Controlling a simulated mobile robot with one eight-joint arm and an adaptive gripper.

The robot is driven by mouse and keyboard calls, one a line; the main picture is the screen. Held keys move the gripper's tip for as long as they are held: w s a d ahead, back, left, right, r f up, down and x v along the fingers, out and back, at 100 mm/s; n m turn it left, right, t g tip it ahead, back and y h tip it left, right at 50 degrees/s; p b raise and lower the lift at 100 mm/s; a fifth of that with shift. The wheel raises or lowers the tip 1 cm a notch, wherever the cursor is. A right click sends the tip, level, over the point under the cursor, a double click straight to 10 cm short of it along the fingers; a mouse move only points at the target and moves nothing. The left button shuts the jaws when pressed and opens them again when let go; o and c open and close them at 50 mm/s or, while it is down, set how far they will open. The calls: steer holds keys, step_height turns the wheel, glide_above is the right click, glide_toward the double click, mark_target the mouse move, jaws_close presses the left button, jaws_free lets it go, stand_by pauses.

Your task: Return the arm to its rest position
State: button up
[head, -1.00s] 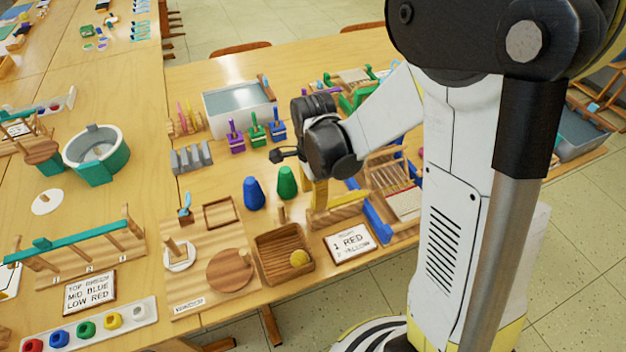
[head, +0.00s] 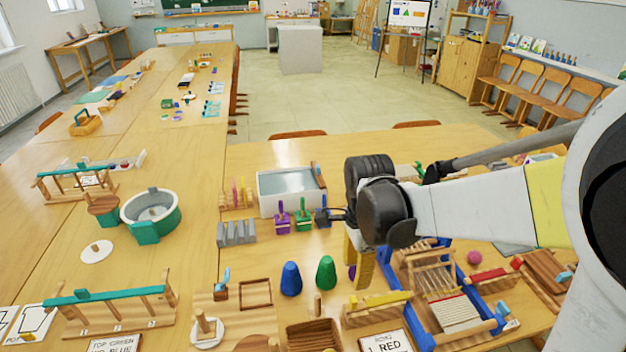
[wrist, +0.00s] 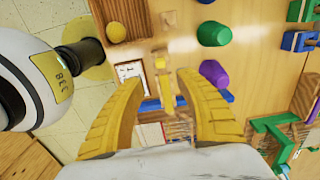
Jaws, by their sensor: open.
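My gripper (head: 360,268) hangs above the right part of the near table in the head view, fingers pointing down. My arm reaches to it from the right edge. In the wrist view the two yellow fingers (wrist: 148,75) stand wide apart with nothing held between them. A wooden piece with a yellow part (wrist: 161,62) shows below, beyond the fingertips. A blue cone (head: 291,279) and a green cone (head: 326,273) stand to the left of my gripper, apart from it.
A blue-framed wooden rack (head: 428,338) stands below and right of my gripper. A metal-lined basin (head: 290,205) and small handled blocks (head: 303,218) lie behind and left. A wooden tray (head: 313,337) and a sign (head: 386,342) are near the front edge.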

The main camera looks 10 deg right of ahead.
steer(key=s+r+n+t, duration=0.7)
steer(key=s+r+n, duration=0.2)
steer(key=n, duration=0.8)
steer(key=shift+s+d+r+n, duration=0.2)
steer(key=shift+s+d+n, duration=0.15)
steer(key=shift+s, duration=0.3)
